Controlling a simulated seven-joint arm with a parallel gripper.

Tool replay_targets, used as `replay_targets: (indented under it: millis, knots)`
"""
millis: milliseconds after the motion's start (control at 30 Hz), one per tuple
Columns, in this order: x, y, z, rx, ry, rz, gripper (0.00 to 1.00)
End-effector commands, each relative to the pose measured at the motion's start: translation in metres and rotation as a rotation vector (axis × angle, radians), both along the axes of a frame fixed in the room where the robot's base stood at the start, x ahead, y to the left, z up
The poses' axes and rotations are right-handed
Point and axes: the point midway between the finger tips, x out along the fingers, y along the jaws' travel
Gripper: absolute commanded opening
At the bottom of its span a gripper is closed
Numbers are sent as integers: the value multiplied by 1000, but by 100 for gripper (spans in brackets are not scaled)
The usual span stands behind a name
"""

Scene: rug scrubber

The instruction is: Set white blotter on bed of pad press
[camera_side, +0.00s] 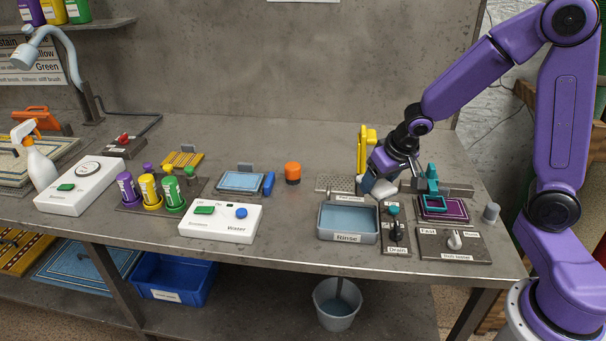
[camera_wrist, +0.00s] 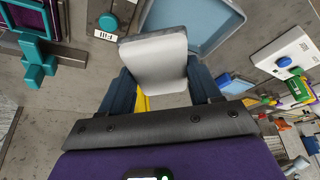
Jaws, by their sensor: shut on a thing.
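My gripper (camera_side: 376,181) is shut on the white blotter (camera_wrist: 154,62), a pale grey-white block between its two dark blue fingers (camera_wrist: 160,88). In the side view the blotter (camera_side: 384,188) shows white just under my gripper, right of the rinse tray's back corner and above the bench. A tall yellow upright (camera_side: 363,148) stands just behind my gripper, with a perforated plate (camera_side: 334,184) to its left; this looks like the pad press. Its small label (camera_side: 347,197) is hard to read, and my gripper hides part of it. A bit of yellow (camera_wrist: 143,103) shows below the blotter in the wrist view.
The water-filled Rinse tray (camera_side: 347,237) stands in front of the plate. The Drain control (camera_side: 396,232) and a knob panel (camera_side: 453,243) lie to its right. A teal device over a purple-framed bed (camera_side: 455,210) stands right of my gripper. An orange-topped cylinder (camera_side: 292,171) is left.

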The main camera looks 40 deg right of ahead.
Motion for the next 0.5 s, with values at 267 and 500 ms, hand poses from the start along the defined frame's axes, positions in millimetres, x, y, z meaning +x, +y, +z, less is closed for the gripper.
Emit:
replay_targets:
  millis: [267,500]
  knots:
    - [28,6,59,4,-8,-124,36]
    - [80,10,81,0,1,-184,36]
